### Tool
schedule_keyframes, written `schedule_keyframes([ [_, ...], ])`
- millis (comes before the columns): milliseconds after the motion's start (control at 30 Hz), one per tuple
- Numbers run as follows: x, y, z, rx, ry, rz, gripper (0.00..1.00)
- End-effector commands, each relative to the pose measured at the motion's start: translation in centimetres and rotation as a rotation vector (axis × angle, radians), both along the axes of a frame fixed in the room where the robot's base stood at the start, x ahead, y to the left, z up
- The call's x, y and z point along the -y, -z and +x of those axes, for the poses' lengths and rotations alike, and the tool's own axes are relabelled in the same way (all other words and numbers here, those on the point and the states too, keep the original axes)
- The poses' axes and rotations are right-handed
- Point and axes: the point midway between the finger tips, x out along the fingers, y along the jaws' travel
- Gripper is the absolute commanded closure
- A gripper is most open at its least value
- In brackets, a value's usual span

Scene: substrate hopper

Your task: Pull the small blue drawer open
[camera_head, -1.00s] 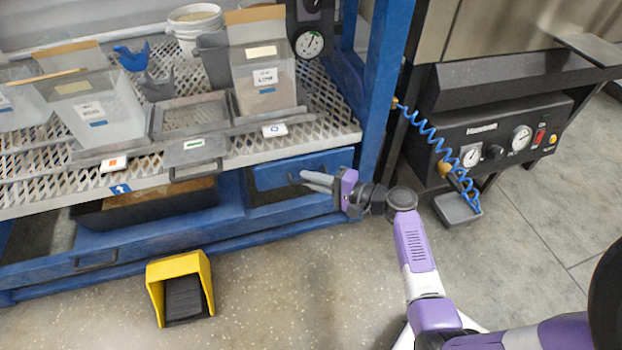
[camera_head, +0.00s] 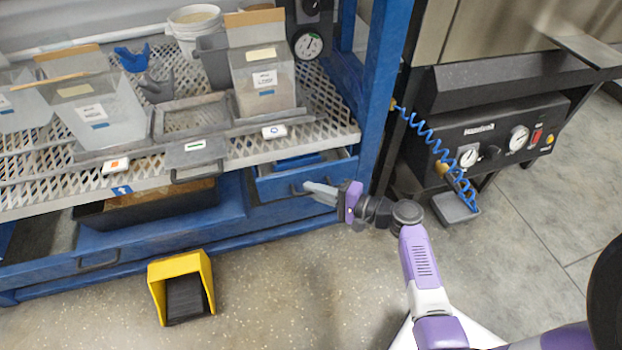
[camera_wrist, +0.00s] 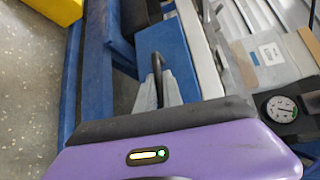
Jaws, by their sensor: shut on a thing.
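The small blue drawer (camera_head: 277,187) is under the right end of the perforated shelf in the head view. It stands partly out of the blue frame, and a strip of its inside shows over its front. My gripper (camera_head: 318,190) is at the drawer's front, shut on its dark handle. In the wrist view the gripper's grey fingers (camera_wrist: 159,93) close around the dark handle (camera_wrist: 157,68), with the blue drawer front (camera_wrist: 172,52) behind it. The fingers hide part of the handle.
A yellow foot-pedal housing (camera_head: 181,284) stands on the floor left of my arm. An open dark bin (camera_head: 150,207) lies left of the drawer. A black gauge unit (camera_head: 490,140) with a coiled blue hose stands to the right. The floor before the drawer is clear.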

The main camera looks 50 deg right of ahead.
Motion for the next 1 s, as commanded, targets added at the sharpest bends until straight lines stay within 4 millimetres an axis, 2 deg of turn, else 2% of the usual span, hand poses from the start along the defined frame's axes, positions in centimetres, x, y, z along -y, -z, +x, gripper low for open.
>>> schedule_keyframes([
  [200,-3.0,-0.2,-4.6,-0.006,0.003,0.003,1.00],
  [500,-6.7,-0.1,-10.0,-0.005,0.004,0.002,1.00],
  [700,-8.1,0.0,-12.3,-0.004,0.004,0.001,1.00],
  [1000,-8.8,0.1,-13.3,-0.002,0.004,-0.001,1.00],
])
